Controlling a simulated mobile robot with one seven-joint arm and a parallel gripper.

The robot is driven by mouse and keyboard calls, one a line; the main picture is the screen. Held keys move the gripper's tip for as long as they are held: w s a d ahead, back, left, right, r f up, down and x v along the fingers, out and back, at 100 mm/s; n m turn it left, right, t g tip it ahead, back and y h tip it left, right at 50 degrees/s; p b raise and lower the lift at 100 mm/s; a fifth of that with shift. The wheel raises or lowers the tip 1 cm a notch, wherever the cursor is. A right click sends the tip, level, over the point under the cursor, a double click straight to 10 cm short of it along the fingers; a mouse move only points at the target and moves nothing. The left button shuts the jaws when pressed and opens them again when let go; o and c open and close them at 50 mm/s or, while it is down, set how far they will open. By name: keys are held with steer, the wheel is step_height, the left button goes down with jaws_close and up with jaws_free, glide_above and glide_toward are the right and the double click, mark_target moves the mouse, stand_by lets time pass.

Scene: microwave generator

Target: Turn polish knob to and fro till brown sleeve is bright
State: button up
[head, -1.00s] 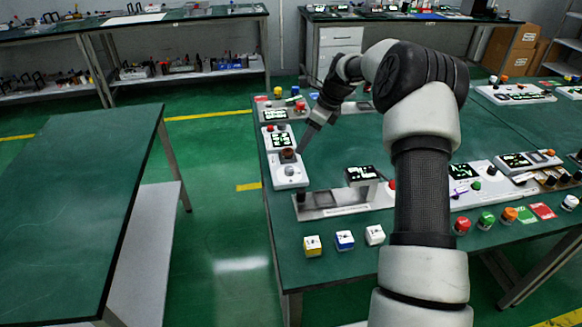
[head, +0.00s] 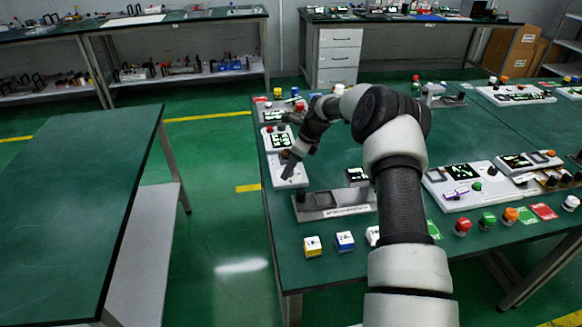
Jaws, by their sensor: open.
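The white polishing unit (head: 279,183) lies near the left edge of the green table. The brown sleeve (head: 285,155) sits on it, partly hidden by my gripper. The sleeve is small and dark here, and I cannot tell how bright it is. My gripper (head: 288,177) points down at the front part of the unit, where the polish knob is hidden behind it. The gripper is open. I cannot tell whether its fingers are around the knob or touching it.
A unit with a lit display (head: 281,140) stands just behind. A grey metal fixture (head: 335,202) is close on the right. Yellow (head: 313,246) and blue (head: 345,240) cubes stand in front. The table's left edge is near. The table between fixture and cubes is clear.

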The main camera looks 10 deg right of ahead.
steer(key=c, duration=1.1)
steer(key=shift+o, duration=0.2)
steer(key=shift+n, duration=0.4)
steer(key=n+g, duration=0.1)
steer(key=n, duration=0.1)
steer(key=shift+w+f+n+b, duration=0.1)
steer(key=shift+w+n+b, duration=0.05)
steer(key=shift+n+b, duration=0.25)
steer(key=shift+w+d+n+g+y+b, duration=0.15)
steer(key=shift+n+g+b, duration=0.15)
steer(key=shift+n, duration=0.35)
steer(key=shift+w+n+g+y+b, duration=0.1)
steer(key=shift+n+g+y+b, duration=0.15)
steer(key=shift+n, duration=0.4)
steer(key=shift+s+n+g+b, duration=0.15)
steer(key=shift+n+g+b, duration=0.15)
steer(key=shift+n, duration=0.2)
steer(key=o, duration=1.1)
steer(key=shift+c, duration=0.2)
